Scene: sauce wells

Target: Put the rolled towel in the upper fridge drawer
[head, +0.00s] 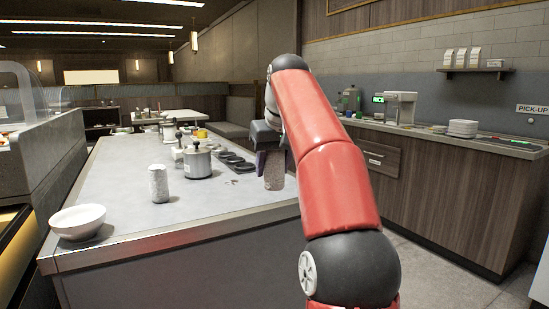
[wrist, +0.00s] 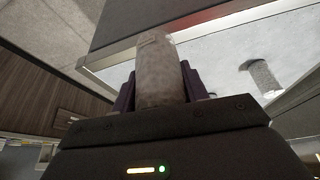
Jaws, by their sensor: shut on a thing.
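My gripper (head: 273,158) is shut on a pale rolled towel (head: 274,176), which hangs upright below the fingers, over or just beside the counter's right edge. In the wrist view the towel (wrist: 158,75) stands out between the two dark fingers (wrist: 160,88). Its gripped part is partly hidden by them. A drawer front (head: 380,158) with a handle shows in the wooden back cabinet, closed; I cannot tell whether it belongs to the fridge. No open drawer is in view.
The grey counter (head: 125,215) carries a white bowl (head: 78,221), a pale cylinder (head: 159,184), a lidded metal pot (head: 198,162) and dark wells (head: 236,162). A coffee machine (head: 400,107) and stacked plates (head: 463,128) stand on the back cabinet. Floor (head: 430,245) between the counters is clear.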

